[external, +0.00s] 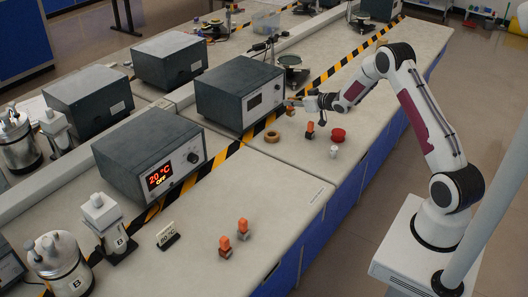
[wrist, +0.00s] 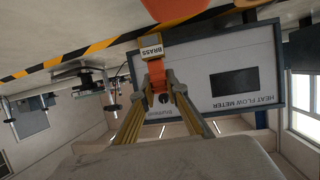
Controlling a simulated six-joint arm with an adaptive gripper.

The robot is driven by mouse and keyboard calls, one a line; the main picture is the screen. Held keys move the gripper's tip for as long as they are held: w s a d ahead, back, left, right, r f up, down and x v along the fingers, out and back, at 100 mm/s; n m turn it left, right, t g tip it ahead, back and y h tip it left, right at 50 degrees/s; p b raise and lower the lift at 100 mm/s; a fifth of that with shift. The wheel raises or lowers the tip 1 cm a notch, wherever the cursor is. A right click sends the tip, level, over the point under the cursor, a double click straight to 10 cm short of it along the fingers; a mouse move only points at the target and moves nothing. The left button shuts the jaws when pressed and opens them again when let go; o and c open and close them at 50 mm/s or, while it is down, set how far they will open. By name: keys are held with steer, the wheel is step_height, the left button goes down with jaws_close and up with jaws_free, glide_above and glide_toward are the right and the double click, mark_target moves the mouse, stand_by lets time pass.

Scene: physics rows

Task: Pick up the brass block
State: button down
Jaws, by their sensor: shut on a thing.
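The brass block (wrist: 152,52), labelled BRASS, shows upside down in the wrist view with its orange handle (wrist: 158,78) between the fingers. My gripper (wrist: 157,72) is shut on that handle. In the external view my gripper (external: 297,102) reaches left over the bench, in front of the heat flow meter. The brass block shows there as a small brownish shape (external: 291,111) just below the fingertips. I cannot tell from this view whether its base touches the bench.
The heat flow meter (external: 238,92) stands close behind the block. A copper-coloured ring (external: 272,136), another orange-handled block (external: 310,130), a red disc (external: 338,134) and a white piece (external: 334,152) stand nearby. Two orange-handled blocks (external: 242,228) stand at the front. Bench between is clear.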

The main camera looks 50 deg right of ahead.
steer(key=shift+r, duration=2.9)
